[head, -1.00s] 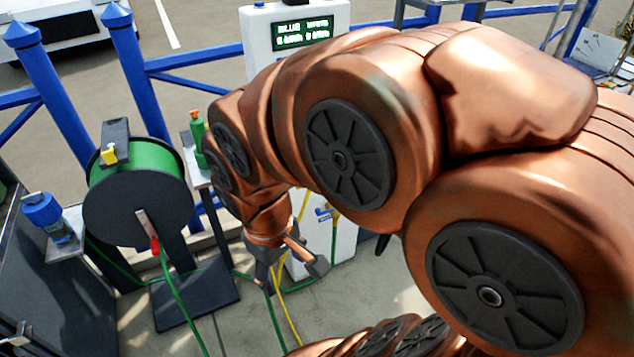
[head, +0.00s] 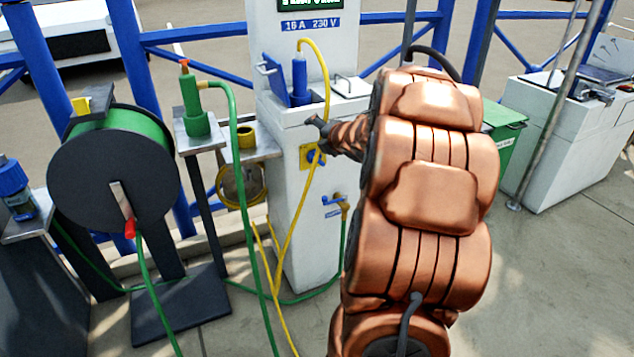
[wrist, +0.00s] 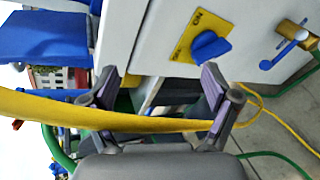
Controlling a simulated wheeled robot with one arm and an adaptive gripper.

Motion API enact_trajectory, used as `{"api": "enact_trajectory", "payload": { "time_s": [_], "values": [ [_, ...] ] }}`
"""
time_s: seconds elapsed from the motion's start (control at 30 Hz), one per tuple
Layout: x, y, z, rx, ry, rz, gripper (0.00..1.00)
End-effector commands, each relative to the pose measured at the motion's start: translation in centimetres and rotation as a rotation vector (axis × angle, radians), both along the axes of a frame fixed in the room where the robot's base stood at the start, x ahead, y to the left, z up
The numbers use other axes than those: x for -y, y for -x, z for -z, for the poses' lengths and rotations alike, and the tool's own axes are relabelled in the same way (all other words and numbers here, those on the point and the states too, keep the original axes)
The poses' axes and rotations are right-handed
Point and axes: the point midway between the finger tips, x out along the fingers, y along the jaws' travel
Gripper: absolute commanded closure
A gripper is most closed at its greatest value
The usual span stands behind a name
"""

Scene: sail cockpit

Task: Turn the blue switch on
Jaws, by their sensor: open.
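The blue switch (head: 316,157) is a knob on a yellow plate on the front of the white pedestal. In the wrist view the knob (wrist: 210,47) sits at a slant on the plate (wrist: 184,48), which has small markings; the lower one is too small to read with certainty. My gripper (head: 315,122) is by the pedestal's upper front edge, above the knob. In the wrist view my gripper (wrist: 160,95) is open with fingers apart, and the knob lies above the right finger, apart from it. A yellow cable (wrist: 60,112) crosses the finger area.
The yellow cable (head: 301,200) hangs from the blue plug down the pedestal (head: 290,240) front. A blue-handled tap (head: 331,199) with a green hose is below the switch. A green hose reel (head: 115,170) stands left.

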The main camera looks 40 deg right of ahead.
Motion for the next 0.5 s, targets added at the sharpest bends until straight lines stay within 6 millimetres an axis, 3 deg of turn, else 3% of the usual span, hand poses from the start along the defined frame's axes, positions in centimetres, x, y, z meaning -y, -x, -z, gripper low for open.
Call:
{"api": "enact_trajectory", "payload": {
  "time_s": [0.03, 0.2, 0.33, 0.5],
  "values": [
    [1.3, 0.4, 3.1, 0.006, 0.048, -0.053, 0.12],
    [2.5, 1.7, 7.2, 0.038, 0.198, -0.240, 0.12],
    [2.7, 2.8, 8.8, 0.060, 0.267, -0.330, 0.12],
    [2.6, 3.1, 9.4, 0.075, 0.304, -0.378, 0.12]
  ]
}}
